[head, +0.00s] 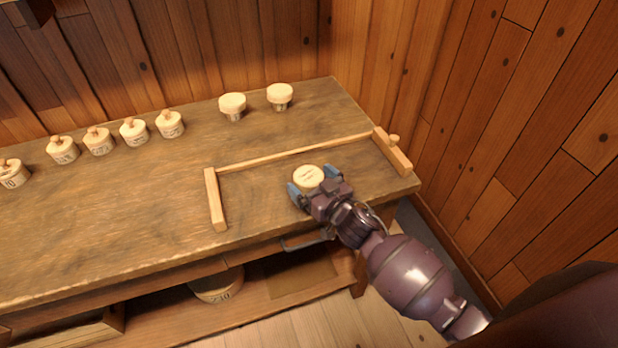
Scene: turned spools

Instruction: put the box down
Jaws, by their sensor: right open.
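A round cream box (308,178) with small dark lettering on its top sits at the right end of the wooden workbench (120,225), inside a three-sided area of wooden strips. My right gripper (313,183) comes in from the lower right. Its blue-tipped fingers stand open on either side of the box. The gripper hides the box's lower side, so I cannot tell whether the fingers touch it. My left gripper does not show.
Wooden strips (290,154) bound the area at the back, left and right. Several knobbed, numbered round boxes (134,131) stand along the back left. Two pale-topped pieces (233,106) stand at the back. A round container (217,287) sits on the shelf below.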

